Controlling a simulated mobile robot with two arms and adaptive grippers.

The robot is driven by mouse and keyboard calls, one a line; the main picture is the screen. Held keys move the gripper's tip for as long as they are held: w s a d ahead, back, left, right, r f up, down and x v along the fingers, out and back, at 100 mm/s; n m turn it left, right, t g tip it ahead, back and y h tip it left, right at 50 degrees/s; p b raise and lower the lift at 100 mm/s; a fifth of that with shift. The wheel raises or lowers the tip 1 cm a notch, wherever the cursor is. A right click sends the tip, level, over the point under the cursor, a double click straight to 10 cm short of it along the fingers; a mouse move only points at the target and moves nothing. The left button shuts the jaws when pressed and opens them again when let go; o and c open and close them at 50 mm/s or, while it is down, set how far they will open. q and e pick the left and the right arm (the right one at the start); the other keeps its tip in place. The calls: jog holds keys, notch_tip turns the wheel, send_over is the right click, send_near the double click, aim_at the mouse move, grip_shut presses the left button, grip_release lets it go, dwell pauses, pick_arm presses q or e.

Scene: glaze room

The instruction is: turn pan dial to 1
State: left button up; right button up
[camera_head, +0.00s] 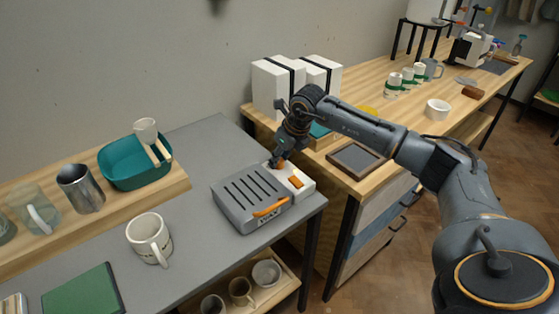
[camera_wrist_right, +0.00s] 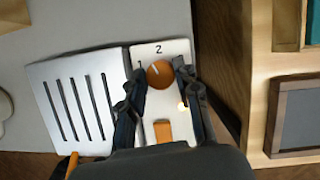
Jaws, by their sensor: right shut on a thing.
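The pan dial (camera_wrist_right: 160,75) is a round orange knob on a white control panel (camera_wrist_right: 175,48) beside a grey slotted unit (camera_wrist_right: 75,100). A "2" is printed above the dial, and a mark like a "1" is at its upper left, partly hidden by a finger. The dial's pale pointer line leans up and slightly left. My right gripper (camera_wrist_right: 161,72) is shut on the dial, one finger on each side. In the head view the gripper (camera_head: 279,161) comes down on the white panel (camera_head: 303,187) and mostly hides the dial. My left gripper is not in view.
The slotted unit has an orange handle (camera_head: 271,207) in front. An orange switch (camera_wrist_right: 163,131) and a small lit spot (camera_wrist_right: 183,105) are on the panel. A white mug (camera_head: 149,238) stands left on the grey table. A dark-framed slate (camera_head: 356,160) lies on the wooden bench at right.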

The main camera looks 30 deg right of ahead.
jog(key=n+y, duration=0.1)
jog(key=n, duration=0.2)
jog(key=shift+d+n+b, duration=0.1)
jog(key=shift+n+b, duration=0.2)
jog(key=shift+w+n+g+y, duration=0.1)
jog(key=shift+n+g+y, duration=0.6)
jog(key=shift+n, duration=1.1)
jog(key=o, duration=0.9)
